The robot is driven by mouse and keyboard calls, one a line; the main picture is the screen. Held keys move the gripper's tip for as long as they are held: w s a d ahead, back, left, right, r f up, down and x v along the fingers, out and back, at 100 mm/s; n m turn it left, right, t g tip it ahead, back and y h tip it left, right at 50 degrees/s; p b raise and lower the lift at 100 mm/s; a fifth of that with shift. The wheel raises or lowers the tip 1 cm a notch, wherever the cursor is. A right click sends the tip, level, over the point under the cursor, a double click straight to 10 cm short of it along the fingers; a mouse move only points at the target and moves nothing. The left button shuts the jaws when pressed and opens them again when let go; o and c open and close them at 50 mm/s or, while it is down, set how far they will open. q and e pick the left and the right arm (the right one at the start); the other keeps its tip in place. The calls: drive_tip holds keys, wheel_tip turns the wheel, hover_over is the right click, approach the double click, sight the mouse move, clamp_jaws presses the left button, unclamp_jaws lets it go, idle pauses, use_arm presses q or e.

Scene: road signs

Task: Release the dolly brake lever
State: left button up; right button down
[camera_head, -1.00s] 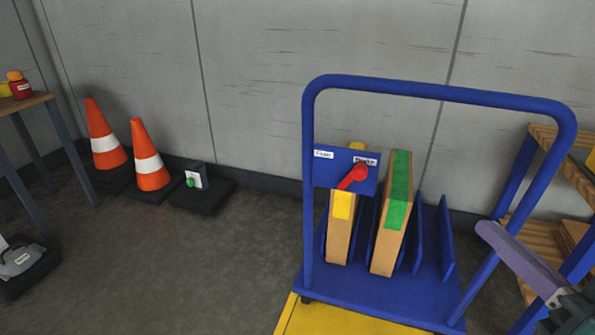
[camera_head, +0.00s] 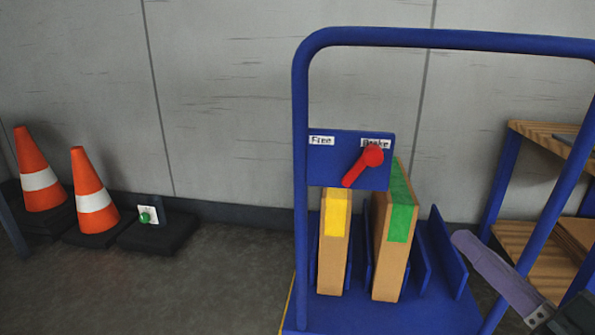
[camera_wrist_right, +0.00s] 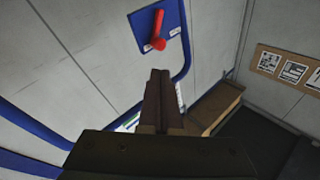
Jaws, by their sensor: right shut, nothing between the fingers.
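The dolly (camera_head: 447,40) is a blue frame cart with a blue brake panel (camera_head: 325,172) on its upright. The panel carries a "Free" label (camera_head: 321,140) at left and a "Brake" label at right. A red lever (camera_head: 357,170) slants up to the right, its round knob partly covering the "Brake" label. My right gripper (camera_head: 462,240) is low at the right, near the dolly's right post and apart from the lever. In the right wrist view its fingers (camera_wrist_right: 160,76) are together and empty, with the red lever (camera_wrist_right: 158,25) beyond them. My left gripper is out of view.
Two boxes with yellow (camera_head: 337,212) and green (camera_head: 400,205) tape stand in the dolly behind the panel. A wooden shelf (camera_head: 550,140) is at the right. Traffic cones (camera_head: 88,190) stand by the wall at left.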

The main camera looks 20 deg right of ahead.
sight(379, 161)
drive_tip(key=shift+w, duration=0.15)
drive_tip(key=b+x, duration=0.4)
drive_tip(key=x, duration=0.8)
drive_tip(key=shift+w+a, duration=0.15)
drive_tip(key=shift+w, duration=0.25)
drive_tip(key=shift+w+r, duration=0.2)
drive_tip(key=shift+w, duration=0.35)
